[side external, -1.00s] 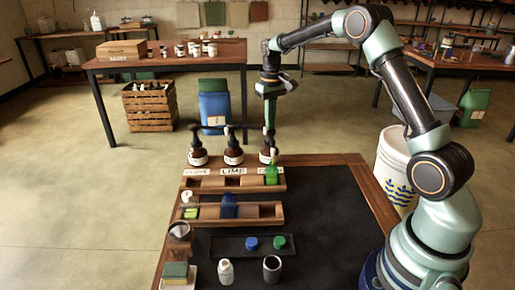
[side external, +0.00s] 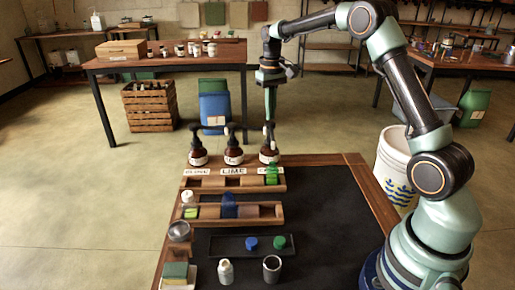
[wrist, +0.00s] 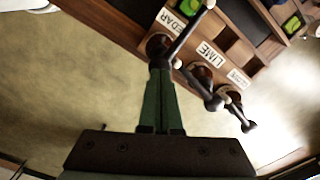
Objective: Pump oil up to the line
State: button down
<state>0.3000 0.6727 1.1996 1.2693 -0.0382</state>
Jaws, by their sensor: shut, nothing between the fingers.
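Three brown pump bottles stand in a row behind the wooden rack: the clove bottle (side external: 198,157), the lime bottle (side external: 233,156) and the cedar bottle (side external: 269,155). Each has a dark pump head. My gripper (side external: 270,118) is shut and empty, pointing down just above the cedar bottle's pump head; I cannot tell if it touches. In the wrist view my fingers (wrist: 160,72) overlap the cedar bottle, beside its label (wrist: 181,17). A green vial (side external: 272,174) stands in the rack in front of the cedar bottle. Its fill line is too small to read.
A front rack (side external: 256,221) holds a blue vial (side external: 229,207) and a green-and-white one at its left. A dark tray (side external: 222,245) has a blue and a green cap. A white jar (side external: 226,272), dark cup (side external: 272,270) and sponge (side external: 175,271) stand in front. The right mat is clear.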

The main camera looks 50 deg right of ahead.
aim_at(270, 123)
jog(key=shift+f, duration=0.15)
jog(key=shift+f, duration=1.6)
dwell(0.8)
jog(key=shift+r, duration=1.8)
notch_tip(270, 123, up, 4)
jog(key=shift+r, duration=0.5)
